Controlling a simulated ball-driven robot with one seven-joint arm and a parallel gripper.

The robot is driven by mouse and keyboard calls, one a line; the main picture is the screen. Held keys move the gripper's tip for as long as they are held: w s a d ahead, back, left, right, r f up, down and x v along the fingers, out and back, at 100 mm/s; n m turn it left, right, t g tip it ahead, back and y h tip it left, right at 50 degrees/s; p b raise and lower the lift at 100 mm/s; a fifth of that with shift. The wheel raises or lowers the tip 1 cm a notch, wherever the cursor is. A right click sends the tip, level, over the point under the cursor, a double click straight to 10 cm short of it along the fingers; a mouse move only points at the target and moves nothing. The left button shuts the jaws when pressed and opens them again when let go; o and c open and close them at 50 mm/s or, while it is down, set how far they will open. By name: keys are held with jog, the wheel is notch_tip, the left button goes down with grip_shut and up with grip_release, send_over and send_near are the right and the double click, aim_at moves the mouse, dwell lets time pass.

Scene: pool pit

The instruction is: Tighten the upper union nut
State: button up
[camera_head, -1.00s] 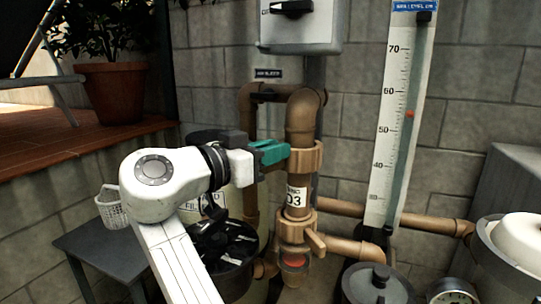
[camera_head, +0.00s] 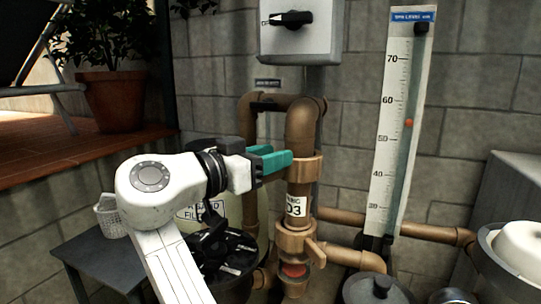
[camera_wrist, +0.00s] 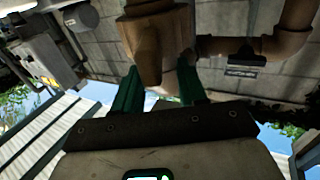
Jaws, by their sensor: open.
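The upper union nut (camera_head: 304,167) is a copper-brown collar on the vertical pipe, just below the bend and above the white label ending in "D3". My gripper (camera_head: 283,161) has green fingers and is at the nut's left side, at about its height. In the wrist view my gripper (camera_wrist: 160,88) has its two fingers spread apart, with brown pipework (camera_wrist: 158,45) ahead of and partly between them. I cannot tell whether the fingers touch the nut. A lower union nut (camera_head: 296,240) with a side handle sits further down the same pipe.
A grey switch box (camera_head: 325,45) hangs above the pipe. A level gauge (camera_head: 385,150) stands to the right. A black-lidded filter vessel (camera_head: 225,255) is below my arm. A dark side table (camera_head: 95,262) with a white basket (camera_head: 110,215) is at left.

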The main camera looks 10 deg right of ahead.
jog(key=v, duration=1)
jog(key=shift+s+a, duration=0.15)
jog(key=shift+a, duration=0.1)
